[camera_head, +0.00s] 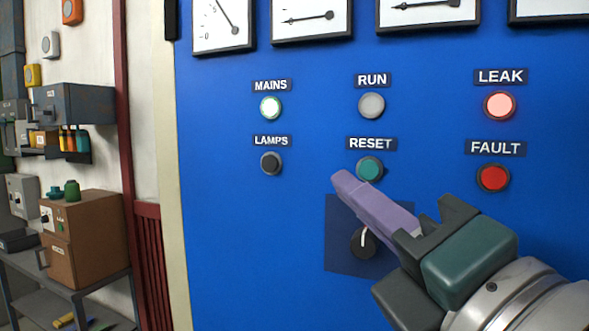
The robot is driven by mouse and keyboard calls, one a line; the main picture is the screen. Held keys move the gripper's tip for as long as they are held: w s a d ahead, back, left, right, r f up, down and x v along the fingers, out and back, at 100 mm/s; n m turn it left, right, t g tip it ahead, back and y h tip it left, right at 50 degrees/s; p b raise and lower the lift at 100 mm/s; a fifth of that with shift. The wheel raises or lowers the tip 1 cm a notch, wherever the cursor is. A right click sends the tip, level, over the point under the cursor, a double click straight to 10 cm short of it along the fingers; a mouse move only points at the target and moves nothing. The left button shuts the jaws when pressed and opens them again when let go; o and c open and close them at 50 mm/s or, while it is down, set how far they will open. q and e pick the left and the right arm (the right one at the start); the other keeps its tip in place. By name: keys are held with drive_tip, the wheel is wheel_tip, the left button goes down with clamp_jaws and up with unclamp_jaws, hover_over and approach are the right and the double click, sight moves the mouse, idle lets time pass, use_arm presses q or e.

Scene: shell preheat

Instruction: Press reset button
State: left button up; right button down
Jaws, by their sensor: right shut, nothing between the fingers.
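The reset button (370,167) is a round green button in a dark ring, under a RESET label (371,144) on a blue panel (235,230). My right gripper (345,182) comes in from the lower right, shut and empty, its purple fingers pointing up and left. In the picture its fingertips lie just below and left of the reset button, covering a little of its lower edge. I cannot tell whether they touch the panel. My left gripper is not in view.
A dark rotary knob (362,243) sits below the reset button, partly hidden by my right gripper. The red FAULT button (493,178) is to the right, the black LAMPS button (271,163) to the left. MAINS (271,107) and LEAK (499,105) lamps glow; RUN (371,105) is grey.

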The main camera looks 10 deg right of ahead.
sight(375, 177)
drive_tip(key=shift+w+d, duration=0.8)
drive_tip(key=shift+w, duration=0.4)
drive_tip(key=shift+w+d, duration=0.85)
drive_tip(key=shift+w, duration=0.3)
drive_tip(key=shift+w+d, duration=0.8)
drive_tip(key=shift+w, duration=0.4)
drive_tip(key=shift+w, duration=0.1)
drive_tip(key=shift+w+d, duration=0.2)
drive_tip(key=shift+w, duration=0.05)
drive_tip(key=shift+w, duration=0.1)
